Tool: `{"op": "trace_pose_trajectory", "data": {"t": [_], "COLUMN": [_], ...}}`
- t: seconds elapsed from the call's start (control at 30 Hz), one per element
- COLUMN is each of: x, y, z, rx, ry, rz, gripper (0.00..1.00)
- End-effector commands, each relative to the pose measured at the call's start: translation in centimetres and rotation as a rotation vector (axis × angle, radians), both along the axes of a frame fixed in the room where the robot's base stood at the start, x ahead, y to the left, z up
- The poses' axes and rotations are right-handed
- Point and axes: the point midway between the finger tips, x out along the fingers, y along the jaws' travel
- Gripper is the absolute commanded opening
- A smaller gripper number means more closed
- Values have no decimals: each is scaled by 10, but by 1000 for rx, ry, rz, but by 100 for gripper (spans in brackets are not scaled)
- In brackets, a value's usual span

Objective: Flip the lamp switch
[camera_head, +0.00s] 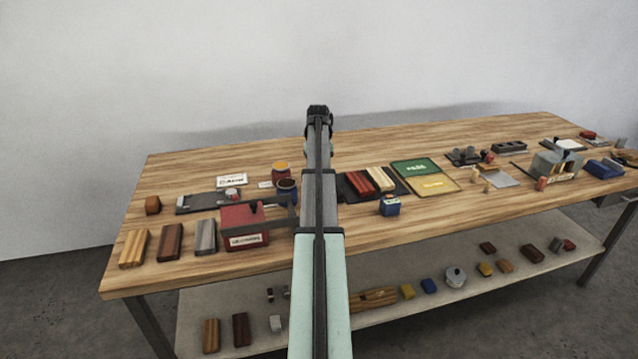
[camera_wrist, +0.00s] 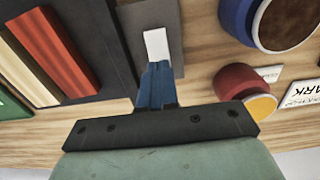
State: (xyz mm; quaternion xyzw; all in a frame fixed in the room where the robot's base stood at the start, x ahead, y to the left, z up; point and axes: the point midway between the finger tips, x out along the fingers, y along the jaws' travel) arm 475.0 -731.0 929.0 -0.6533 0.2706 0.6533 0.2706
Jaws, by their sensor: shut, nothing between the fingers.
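In the wrist view, a dark grey plate (camera_wrist: 174,16) lies on the wooden table with a white rectangular piece (camera_wrist: 156,44) on it. This may be the lamp switch, but I cannot tell for sure; no lamp is clearly recognizable. My gripper (camera_wrist: 158,66) is shut and empty, its blue fingertips by the near end of the white piece in the picture. I cannot tell whether they touch it. In the head view, my arm hides the plate, the white piece and the fingertips.
Red and cream bars (camera_head: 371,180) lie on a dark tray right of my arm. A blue pot (camera_head: 288,194) and a red pot (camera_head: 282,174) stand close on its left. The table's back is mostly clear.

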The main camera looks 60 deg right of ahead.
Motion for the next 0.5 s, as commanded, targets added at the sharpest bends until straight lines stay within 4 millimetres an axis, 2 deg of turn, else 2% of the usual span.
{"op": "trace_pose_trajectory", "data": {"t": [0.5], "x": [0], "y": [0], "z": [-3], "rx": [0], "ry": [0], "rz": [0], "gripper": [0]}}
